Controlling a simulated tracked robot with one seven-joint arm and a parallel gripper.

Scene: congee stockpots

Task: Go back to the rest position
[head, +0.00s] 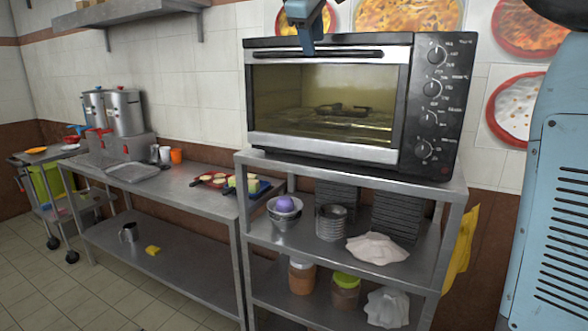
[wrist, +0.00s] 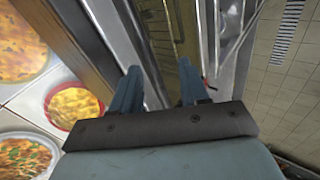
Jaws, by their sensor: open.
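My gripper (wrist: 160,68) shows in the wrist view as two blue fingers set apart, with nothing held between them. In the head view part of it (head: 304,30) hangs at the top edge of the picture, in front of or above the toaster oven's top front edge; I cannot tell how far apart they are. The black and silver toaster oven (head: 350,140) stands on a metal shelf unit, its glass door closed. A rack and dark items show dimly through the glass. In the wrist view, the silver and glass surfaces beyond the fingers look like the oven front.
The shelf unit (head: 440,250) holds bowls, tins and jars below the oven. A steel table (head: 190,192) with stockpots (head: 124,112) and small food items stands to the left. A wall shelf (head: 120,12) is at upper left. The tiled floor (head: 60,290) is clear at lower left.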

